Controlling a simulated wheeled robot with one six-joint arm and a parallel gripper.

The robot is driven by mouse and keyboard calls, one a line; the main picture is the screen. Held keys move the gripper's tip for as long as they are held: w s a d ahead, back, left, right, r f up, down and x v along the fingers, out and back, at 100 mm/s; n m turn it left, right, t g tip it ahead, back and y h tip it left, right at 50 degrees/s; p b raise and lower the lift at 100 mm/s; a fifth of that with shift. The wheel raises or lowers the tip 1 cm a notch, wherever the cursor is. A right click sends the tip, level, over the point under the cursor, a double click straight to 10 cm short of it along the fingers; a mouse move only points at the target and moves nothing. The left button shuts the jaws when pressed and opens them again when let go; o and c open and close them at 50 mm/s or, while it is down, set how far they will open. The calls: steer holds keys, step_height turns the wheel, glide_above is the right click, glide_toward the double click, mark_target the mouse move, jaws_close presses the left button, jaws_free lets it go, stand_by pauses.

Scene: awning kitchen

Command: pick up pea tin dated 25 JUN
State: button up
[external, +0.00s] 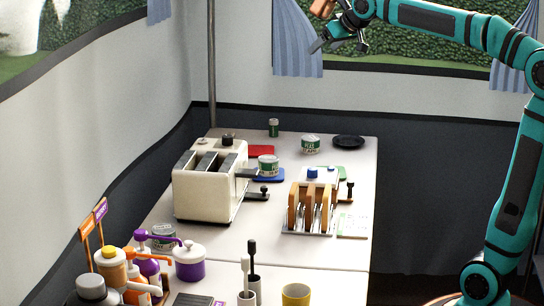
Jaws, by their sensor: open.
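Several pale tins with green-printed labels stand on the table. One tin (310,144) is at the back, left of a black round plate. Another tin (268,165) stands by the blue mat, right of the toaster. The dates are too small to read surely, so I cannot tell which tin says 25 JUN. My gripper (340,46) is open, high above the back of the table near the window, and appears empty. It is apart from all the tins.
A cream toaster (208,182) and a rack with brown slices (312,205) stand mid-table. A small green jar (273,128) and a black plate (348,142) are at the back.

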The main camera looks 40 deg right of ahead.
steer(key=w+a+f+n+g+h, duration=0.2)
steer(key=w+a+f+g, duration=0.7)
steer(key=w+a+f, duration=1.3)
steer(key=f, duration=0.9)
steer(key=w+f, duration=0.1)
steer(key=f, duration=0.4)
steer(key=shift+a+f, duration=0.1)
steer(key=shift+a, duration=0.2)
steer(key=shift+c, duration=0.2)
steer(key=c, duration=1.1)
